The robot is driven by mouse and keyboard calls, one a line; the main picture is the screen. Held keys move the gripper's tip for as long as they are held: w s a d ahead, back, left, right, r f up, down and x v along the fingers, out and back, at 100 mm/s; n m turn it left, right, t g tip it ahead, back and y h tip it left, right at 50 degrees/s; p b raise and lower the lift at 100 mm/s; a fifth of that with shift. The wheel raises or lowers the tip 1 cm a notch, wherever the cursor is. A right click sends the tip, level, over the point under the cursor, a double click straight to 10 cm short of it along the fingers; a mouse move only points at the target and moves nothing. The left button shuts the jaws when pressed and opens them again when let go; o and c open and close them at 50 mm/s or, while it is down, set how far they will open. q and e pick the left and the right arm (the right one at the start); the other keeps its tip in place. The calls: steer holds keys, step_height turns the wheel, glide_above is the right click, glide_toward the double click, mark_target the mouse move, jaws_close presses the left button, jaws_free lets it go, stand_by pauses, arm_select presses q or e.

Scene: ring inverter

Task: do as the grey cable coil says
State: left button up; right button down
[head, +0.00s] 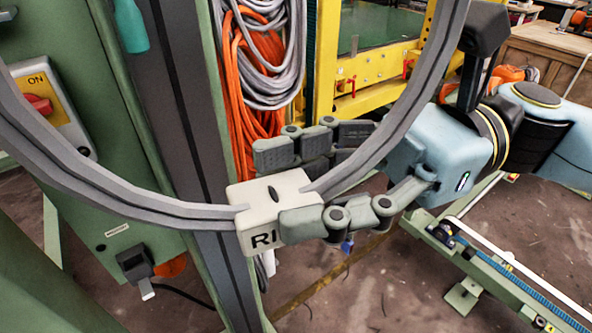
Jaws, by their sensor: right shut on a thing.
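A large grey ring (100,188) of two side-by-side strands curves across the view, and its top runs out of the picture. Its ends meet at a white block (262,192) with black letters, of which I can read "RI"; a finger hides the rest. My right gripper (285,188) comes in from the right and is shut on the white block, one finger in front and one behind. A looped grey cable coil (268,75) hangs behind the ring, beside an orange cable (243,112). I see no writing on it. My left gripper is not in view.
A green machine at left carries a yellow switch plate (58,108) marked ON with a red knob (38,104). A dark grey post (185,120) stands behind the ring. A yellow frame (375,68) is at the back. A green rail (500,275) lies low at right.

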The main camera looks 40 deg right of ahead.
steer(key=shift+w+b, duration=0.3)
steer(key=shift+w, duration=0.2)
steer(key=shift+w+f, duration=0.1)
steer(key=shift+w, duration=0.2)
steer(key=w+b, duration=0.1)
steer(key=w, duration=0.3)
steer(key=w+b, duration=0.2)
steer(key=w, duration=0.2)
steer(key=w+f+b, duration=0.1)
steer(key=w, duration=0.4)
steer(key=shift+a+b, duration=0.3)
steer(key=shift+b, duration=0.05)
arm_select(q)
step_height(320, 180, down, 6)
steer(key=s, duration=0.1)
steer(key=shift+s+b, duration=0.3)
steer(key=shift+b, duration=0.05)
arm_select(e)
steer(key=shift+w+f, duration=0.1)
steer(key=shift+w, duration=0.1)
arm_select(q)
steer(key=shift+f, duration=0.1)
